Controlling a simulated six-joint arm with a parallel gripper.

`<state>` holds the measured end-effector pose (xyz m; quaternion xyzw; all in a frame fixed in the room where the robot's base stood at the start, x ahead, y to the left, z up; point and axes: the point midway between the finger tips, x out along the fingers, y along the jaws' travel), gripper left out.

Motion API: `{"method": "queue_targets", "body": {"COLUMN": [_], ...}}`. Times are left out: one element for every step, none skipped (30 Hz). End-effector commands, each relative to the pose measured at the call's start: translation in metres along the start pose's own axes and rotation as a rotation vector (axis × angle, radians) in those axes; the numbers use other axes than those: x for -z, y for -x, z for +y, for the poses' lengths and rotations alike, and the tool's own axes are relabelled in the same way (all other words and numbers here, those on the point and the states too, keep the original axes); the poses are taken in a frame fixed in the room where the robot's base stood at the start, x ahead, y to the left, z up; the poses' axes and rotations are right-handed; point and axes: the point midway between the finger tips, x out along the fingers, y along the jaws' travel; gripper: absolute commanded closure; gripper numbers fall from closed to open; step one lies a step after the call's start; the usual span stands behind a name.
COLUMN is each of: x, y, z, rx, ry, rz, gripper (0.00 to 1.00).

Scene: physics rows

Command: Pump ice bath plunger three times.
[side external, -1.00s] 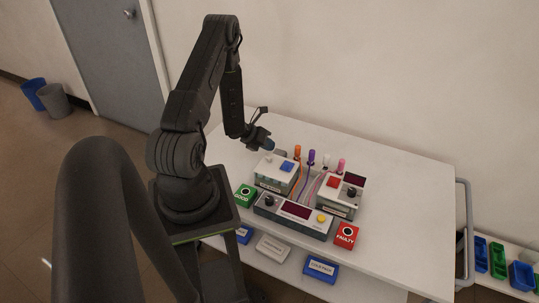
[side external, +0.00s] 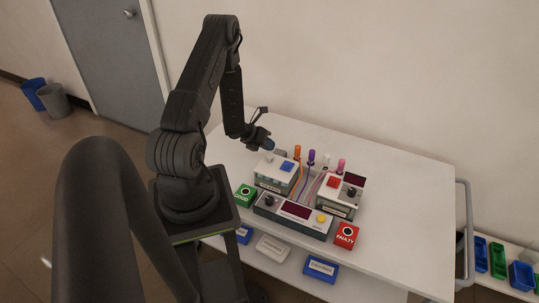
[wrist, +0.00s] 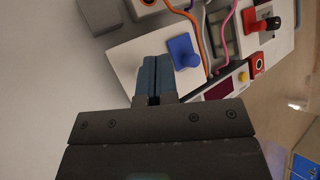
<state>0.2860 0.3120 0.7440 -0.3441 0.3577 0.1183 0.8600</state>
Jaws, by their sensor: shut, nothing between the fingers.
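A white box (side external: 266,182) with a blue square plunger cap (side external: 288,166) on top stands at the left of the table group; its label is too small to read. In the wrist view the blue cap (wrist: 184,52) lies just right of my fingertips, on the white box top (wrist: 130,52). My gripper (side external: 269,146) is above and behind this box in the side view. In the wrist view its blue-grey fingers (wrist: 155,77) are shut together and empty. The fingertips appear apart from the cap, though their height above the box is hard to tell.
A second box (side external: 337,204) has a red cap (side external: 334,182) and a black knob. A control console (side external: 293,216) stands in front, between green GOOD (side external: 245,198) and red FAULTY (side external: 346,237) pads. Coloured probes (side external: 311,158) stand behind. The table's right side (side external: 415,190) is clear.

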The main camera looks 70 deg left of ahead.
Motion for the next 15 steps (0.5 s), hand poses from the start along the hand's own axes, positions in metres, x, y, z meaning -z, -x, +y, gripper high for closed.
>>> {"method": "queue_targets", "body": {"x": [0.0000,0.0000,0.0000,0.0000,0.0000,0.0000,0.0000,0.0001,0.0003,0.0006,0.0010,0.0018,0.0024,0.0031,0.0039], "y": [0.0000,0.0000,0.0000,0.0000,0.0000,0.0000,0.0000,-0.0001,-0.0004,-0.0007,-0.0012,-0.0021,-0.0028,-0.0036,-0.0046], "z": [0.0000,0.0000,0.0000,0.0000,0.0000,0.0000,0.0000,0.0001,0.0003,0.0005,0.0009,0.0015,0.0020,0.0026,0.0033], "rx": [0.000,0.000,0.000,0.000,0.000,0.000,0.000,0.000,0.000,0.000,0.000,0.000,0.000,0.000,0.000], "ry": [0.000,0.000,0.000,0.000,0.000,0.000,0.000,0.000,0.000,0.000,0.000,0.001,0.001,0.001,0.001], "rz": [0.000,0.000,0.000,0.000,0.000,0.000,0.000,0.000,0.000,0.000,0.000,0.001,0.001,0.001,0.001], "gripper": [1.00,1.00,1.00,1.00,1.00,1.00,1.00,1.00,1.00,1.00,1.00,1.00,1.00,1.00,1.00]}}
